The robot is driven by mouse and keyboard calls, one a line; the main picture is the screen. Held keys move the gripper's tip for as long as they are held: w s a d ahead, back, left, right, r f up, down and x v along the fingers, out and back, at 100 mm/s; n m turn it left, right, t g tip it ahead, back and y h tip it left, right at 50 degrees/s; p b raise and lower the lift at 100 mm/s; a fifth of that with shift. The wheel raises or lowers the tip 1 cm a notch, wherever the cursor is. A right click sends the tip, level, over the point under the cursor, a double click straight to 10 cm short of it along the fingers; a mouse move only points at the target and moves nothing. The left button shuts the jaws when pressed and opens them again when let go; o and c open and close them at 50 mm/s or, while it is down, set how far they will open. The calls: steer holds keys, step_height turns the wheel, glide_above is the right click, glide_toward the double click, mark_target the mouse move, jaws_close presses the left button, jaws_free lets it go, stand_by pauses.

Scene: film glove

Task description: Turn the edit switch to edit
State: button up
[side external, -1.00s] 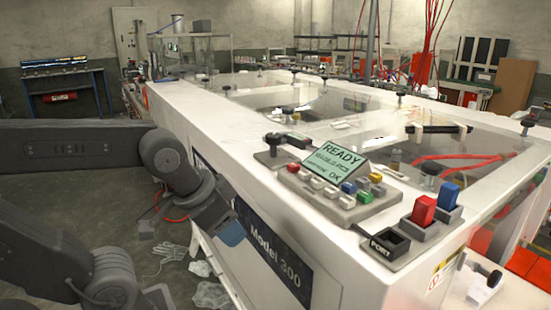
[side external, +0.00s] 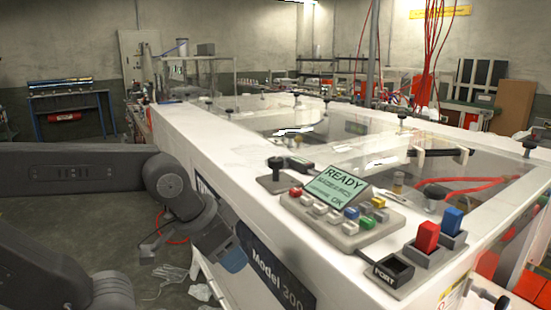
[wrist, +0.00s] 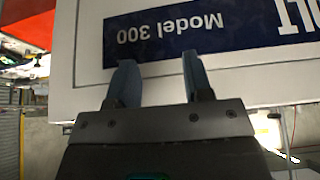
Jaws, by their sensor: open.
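The white machine (side external: 215,130) has a control panel (side external: 340,222) on its top edge, with a green screen (side external: 343,186) reading READY and several small coloured buttons. A black knob on a stalk (side external: 276,166) stands just left of the screen. I cannot read an edit label, so I cannot tell which control is the edit switch. My gripper (side external: 234,260) hangs beside the machine's front side, below and left of the panel. In the wrist view my gripper (wrist: 158,78) is open and empty, its two blue fingers pointing at the side face near the blue Model 300 label (wrist: 170,35).
A red rocker (side external: 427,236) and a blue rocker (side external: 452,221) stand right of the panel, behind a black PORT box (side external: 393,268). Clear covers and black knobs fill the machine's top. A crumpled clear glove (side external: 170,272) lies on the floor. Space above the panel is free.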

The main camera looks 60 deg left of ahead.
steer(key=shift+o, duration=0.8)
steer(key=shift+w+a+r, duration=0.1)
steer(key=shift+w+r, duration=0.1)
steer(key=shift+r, duration=0.15)
steer(key=shift+o, duration=0.6)
steer(key=w+a+r+n+y, duration=0.1)
steer(key=w+r+n, duration=0.1)
steer(key=r, duration=0.5)
steer(key=w+a+r+n+g, duration=0.1)
steer(key=w+a+r+n, duration=0.1)
steer(key=w+r, duration=0.3)
steer(key=shift+w+a+r+y, duration=0.2)
steer(key=shift+r+y, duration=0.2)
steer(key=shift+r, duration=0.45)
steer(key=n+g+y, duration=0.1)
steer(key=n, duration=0.4)
glide_toward(276, 159)
steer(key=x, duration=0.9)
steer(key=shift+f, duration=0.1)
steer(key=c, duration=0.9)
